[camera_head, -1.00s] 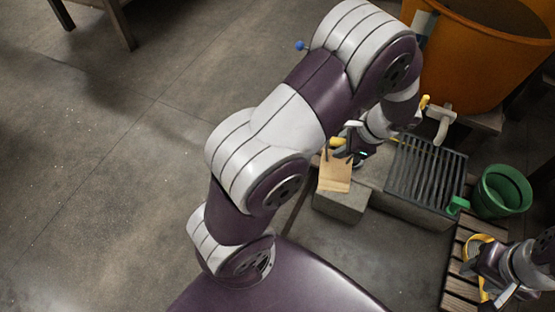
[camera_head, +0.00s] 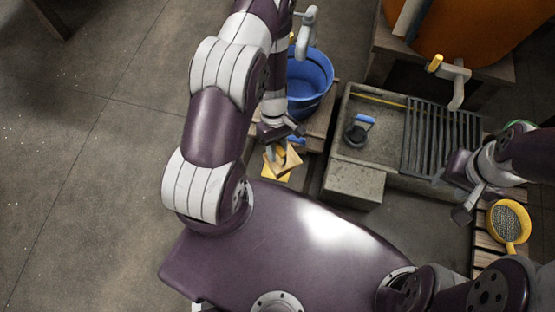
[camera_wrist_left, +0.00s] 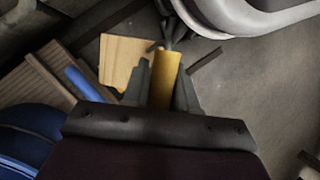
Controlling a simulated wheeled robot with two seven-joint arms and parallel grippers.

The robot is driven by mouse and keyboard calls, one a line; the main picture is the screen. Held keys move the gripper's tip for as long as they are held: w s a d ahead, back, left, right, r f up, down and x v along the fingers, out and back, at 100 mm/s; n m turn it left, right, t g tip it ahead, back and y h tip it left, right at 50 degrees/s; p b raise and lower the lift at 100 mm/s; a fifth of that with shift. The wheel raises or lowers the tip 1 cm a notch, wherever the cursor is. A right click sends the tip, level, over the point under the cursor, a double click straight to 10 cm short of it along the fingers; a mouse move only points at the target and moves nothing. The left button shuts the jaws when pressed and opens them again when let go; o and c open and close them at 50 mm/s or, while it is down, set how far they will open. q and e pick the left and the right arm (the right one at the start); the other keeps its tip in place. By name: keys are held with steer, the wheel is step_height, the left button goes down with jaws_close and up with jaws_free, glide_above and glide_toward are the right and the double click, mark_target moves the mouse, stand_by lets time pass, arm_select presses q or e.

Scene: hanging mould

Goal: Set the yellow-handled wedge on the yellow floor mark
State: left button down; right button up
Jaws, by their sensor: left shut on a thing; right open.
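The wedge (camera_head: 290,159) is a pale wooden block with a yellow handle. My left gripper (camera_head: 280,150) is shut on the handle. In the left wrist view, the yellow handle (camera_wrist_left: 165,80) stands between the two fingers (camera_wrist_left: 162,85), with the wooden block (camera_wrist_left: 124,55) beyond it. A yellow patch (camera_head: 271,173), likely the floor mark, shows just below and left of the wedge in the head view. The gap between wedge and floor is hard to judge. My right gripper (camera_head: 466,200) is open and empty near a yellow strainer.
A blue bucket (camera_head: 309,83) stands on a wooden stand behind the left gripper. A blue-handled item (camera_head: 297,140) is close beside it. Right of it are a stone trough (camera_head: 385,158) with a dark grate (camera_head: 440,137) and the yellow-rimmed strainer (camera_head: 508,222). The floor at left is clear.

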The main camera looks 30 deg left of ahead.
arm_select(q)
steer(key=f+n+t, duration=0.1)
steer(key=n, duration=0.1)
steer(key=w+a+f+n+t+h, duration=0.1)
steer(key=f+n, duration=0.1)
steer(key=n, duration=0.1)
steer(key=w+f+n, duration=0.1)
steer(key=n, duration=0.1)
steer(key=shift+a+f+n+t+h+b, duration=0.3)
steer(key=shift+a+n+t+h, duration=0.05)
steer(key=shift+n+t+h, duration=0.05)
step_height(320, 180, down, 10)
steer(key=b, duration=0.6)
steer(key=shift+w+n, duration=0.2)
steer(key=shift+n, duration=0.1)
steer(key=c, duration=1.3)
jaws_free()
steer(key=shift+f, duration=0.2)
steer(key=o, duration=0.4)
